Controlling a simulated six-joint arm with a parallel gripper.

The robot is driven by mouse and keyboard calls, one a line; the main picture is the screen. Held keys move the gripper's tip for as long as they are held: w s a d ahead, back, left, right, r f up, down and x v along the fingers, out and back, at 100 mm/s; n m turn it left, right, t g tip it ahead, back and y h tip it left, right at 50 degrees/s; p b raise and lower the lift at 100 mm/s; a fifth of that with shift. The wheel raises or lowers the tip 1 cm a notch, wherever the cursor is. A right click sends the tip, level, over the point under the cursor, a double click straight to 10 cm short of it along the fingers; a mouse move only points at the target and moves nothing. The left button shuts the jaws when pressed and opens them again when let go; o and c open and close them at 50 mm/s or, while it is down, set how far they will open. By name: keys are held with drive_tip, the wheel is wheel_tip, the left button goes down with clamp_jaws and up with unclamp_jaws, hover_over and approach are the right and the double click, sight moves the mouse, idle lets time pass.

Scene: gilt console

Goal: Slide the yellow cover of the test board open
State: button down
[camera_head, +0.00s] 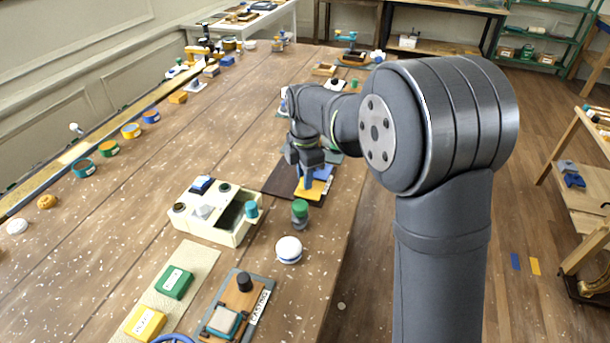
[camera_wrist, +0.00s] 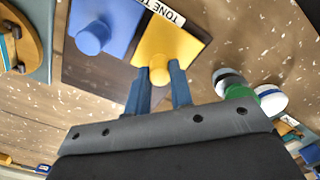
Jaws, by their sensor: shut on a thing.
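My gripper (camera_wrist: 161,70) is shut on the yellow knob, one blue finger on each side. In the head view the board (camera_head: 280,177) lies near the table's right edge. The yellow cover (camera_head: 312,190) shows partly under my gripper (camera_head: 308,184).
A green-topped knob piece (camera_head: 300,210) and a white round button (camera_head: 289,250) stand close to the board. A cream box (camera_head: 215,228) with compartments is to the left. The table's right edge runs near the board. The table's middle is largely clear.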

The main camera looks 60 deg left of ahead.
drive_tip(key=s+a, duration=0.6)
drive_tip(key=shift+s+a+r, duration=0.1)
drive_tip(key=shift+s+a, duration=0.05)
drive_tip(key=shift+a, duration=0.05)
drive_tip(key=c, duration=1.4)
unclamp_jaws()
drive_tip(key=shift+s, duration=0.1)
drive_tip(key=shift+o, duration=0.7)
wheel_tip(320, 180, up, 17)
drive_tip(key=shift+r, duration=0.2)
